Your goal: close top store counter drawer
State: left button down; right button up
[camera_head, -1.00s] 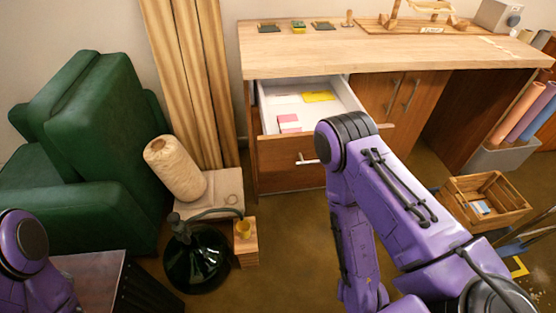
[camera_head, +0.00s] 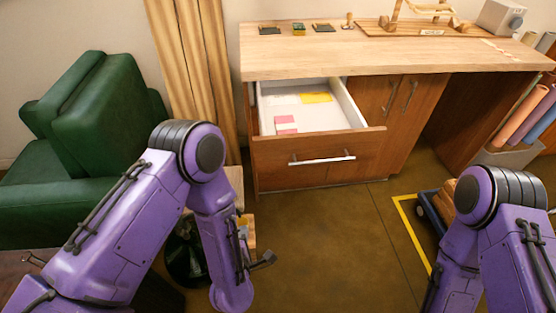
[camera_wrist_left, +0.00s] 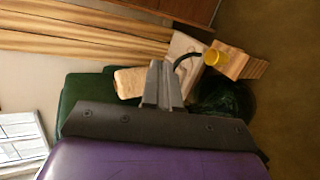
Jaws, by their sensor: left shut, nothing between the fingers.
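The top drawer (camera_head: 318,150) of the wooden store counter (camera_head: 385,62) stands pulled open, with its silver bar handle (camera_head: 322,159) on the front. Inside lie white, pink and yellow papers (camera_head: 315,97). My left gripper (camera_head: 264,261) is low and in front of the counter, to the left of the drawer and apart from it. In the left wrist view its fingers (camera_wrist_left: 160,83) are together with nothing between them. My right arm shows at the right of the head view; its gripper is out of the picture.
A green armchair (camera_head: 85,130) stands at the left by a tan curtain (camera_head: 195,60). A dark glass jug (camera_head: 180,255) is partly hidden behind my left arm. Rolls in a grey bin (camera_head: 510,155) stand at the right. Brown floor before the drawer is clear.

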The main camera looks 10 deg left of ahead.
pick_arm(q)
jog(key=w+d+r+n+t, duration=0.2)
jog(key=w+d+r+n, duration=0.1)
jog(key=d+r+n, duration=0.3)
jog(key=n+t+y+p, duration=0.1)
jog(key=n+t+y, duration=0.15)
jog(key=n, duration=0.95)
send_near(268, 157)
jog(key=shift+y, duration=0.25)
jog(key=p+x, duration=0.3)
jog(key=x, duration=0.3)
jog(key=shift+d+r, duration=0.1)
jog(key=shift+w, duration=0.45)
pick_arm(e)
jog(key=shift+r, duration=2.55)
